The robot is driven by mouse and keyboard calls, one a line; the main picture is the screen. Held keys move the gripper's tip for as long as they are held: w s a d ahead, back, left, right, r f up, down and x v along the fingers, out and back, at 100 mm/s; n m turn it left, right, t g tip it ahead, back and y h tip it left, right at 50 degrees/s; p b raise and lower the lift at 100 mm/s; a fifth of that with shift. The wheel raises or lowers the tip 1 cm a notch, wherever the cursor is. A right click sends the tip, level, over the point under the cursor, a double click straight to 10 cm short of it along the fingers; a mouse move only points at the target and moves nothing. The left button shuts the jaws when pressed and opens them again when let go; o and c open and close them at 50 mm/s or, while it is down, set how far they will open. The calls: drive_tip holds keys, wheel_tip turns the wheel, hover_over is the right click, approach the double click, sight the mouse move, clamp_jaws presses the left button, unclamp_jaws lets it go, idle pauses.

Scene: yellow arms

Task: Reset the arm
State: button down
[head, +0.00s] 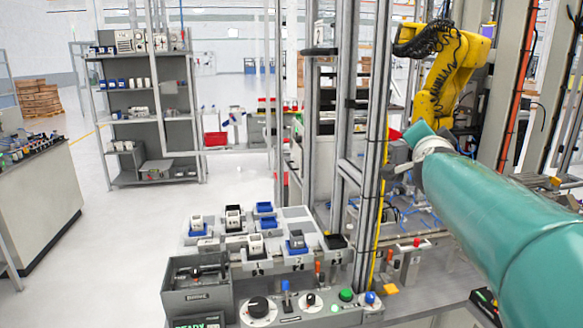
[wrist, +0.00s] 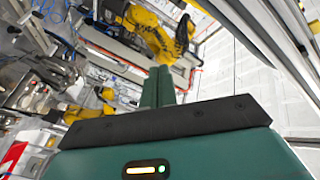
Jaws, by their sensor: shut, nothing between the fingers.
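My teal arm (head: 490,200) reaches in from the right edge of the head view toward the middle, past the metal posts. In the wrist view my gripper (wrist: 157,86) shows two green fingers close together, with nothing between them. The fingers point toward a yellow robot arm in the background. In the head view the fingers cannot be made out clearly at the arm's far end.
A yellow robot arm (head: 452,75) stands behind my arm; it also shows in the wrist view (wrist: 150,35). Metal posts (head: 345,130) rise just left of my arm. A console with a green button (head: 345,295) and small bins is in front.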

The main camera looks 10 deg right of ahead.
drive_tip(key=s+a+f+n+g+y, duration=0.1)
drive_tip(key=s+a+f+n+y, duration=0.2)
drive_tip(key=a+f+n+y, duration=0.5)
drive_tip(key=s+a+f+n+g+y, duration=0.1)
drive_tip(key=s+a+f, duration=0.3)
drive_tip(key=a, duration=0.7)
drive_tip(key=s+a+f+n+g, duration=0.3)
drive_tip(key=s+a+f+g, duration=0.1)
drive_tip(key=s+f, duration=0.4)
drive_tip(key=s+a+f+n+g, duration=0.3)
drive_tip(key=s+a+f, duration=0.1)
drive_tip(key=s+f, duration=0.4)
drive_tip(key=shift+s+a+f+g+y, duration=0.2)
drive_tip(key=shift+s+g+y, duration=0.1)
drive_tip(key=shift+s+g, duration=0.1)
drive_tip(key=shift+d, duration=0.3)
